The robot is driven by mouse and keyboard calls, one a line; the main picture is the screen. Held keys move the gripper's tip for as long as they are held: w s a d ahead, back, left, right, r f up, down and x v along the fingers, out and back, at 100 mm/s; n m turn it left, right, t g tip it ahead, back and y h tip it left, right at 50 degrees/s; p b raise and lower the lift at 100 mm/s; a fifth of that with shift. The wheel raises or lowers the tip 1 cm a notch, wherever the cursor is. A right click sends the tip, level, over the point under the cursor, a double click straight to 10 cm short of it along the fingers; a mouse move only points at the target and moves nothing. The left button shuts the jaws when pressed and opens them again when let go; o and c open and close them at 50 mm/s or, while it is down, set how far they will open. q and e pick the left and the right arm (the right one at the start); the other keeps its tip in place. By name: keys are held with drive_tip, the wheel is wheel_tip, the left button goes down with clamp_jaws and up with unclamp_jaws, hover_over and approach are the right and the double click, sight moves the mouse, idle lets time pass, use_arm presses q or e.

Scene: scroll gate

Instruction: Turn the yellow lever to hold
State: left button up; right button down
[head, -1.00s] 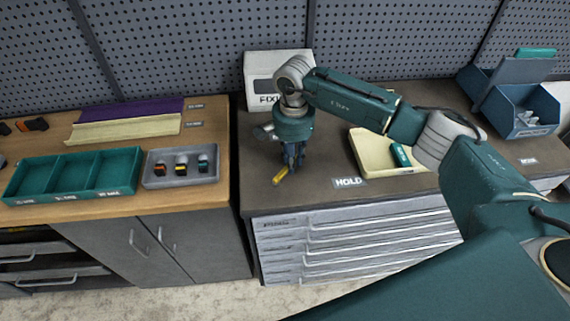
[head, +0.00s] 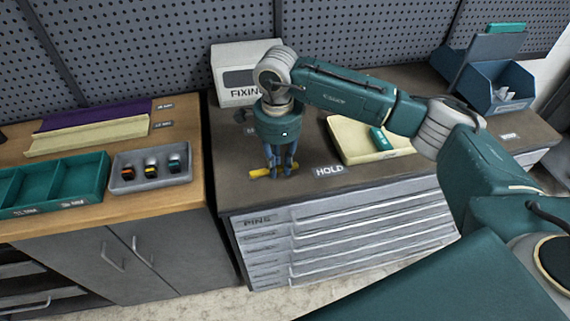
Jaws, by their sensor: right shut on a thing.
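The yellow lever (head: 259,173) is on the dark bench top, and its yellow end sticks out to the left of my right gripper (head: 280,170). It lies nearly level across the picture. My right gripper points down and is shut on the lever; its fingers hide the lever's middle. A HOLD label (head: 328,170) is on the bench top just right of the gripper. The lever's mount is hidden behind the gripper and arm. My left gripper is out of view.
A cream tray (head: 345,141) with a teal item (head: 381,139) lies right of the gripper. A white box (head: 233,67) stands behind. A grey tray (head: 151,181) with small coloured pieces is on the wooden bench. A blue bin (head: 488,92) is at right.

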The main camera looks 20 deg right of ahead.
drive_tip(key=shift+s+m, duration=0.1)
drive_tip(key=shift+m, duration=0.2)
drive_tip(key=c, duration=1.5)
unclamp_jaws()
drive_tip(key=shift+r, duration=0.1)
drive_tip(key=shift+c, duration=0.2)
drive_tip(key=shift+r, duration=0.1)
wheel_tip(320, 180, up, 12)
drive_tip(key=shift+s, duration=0.1)
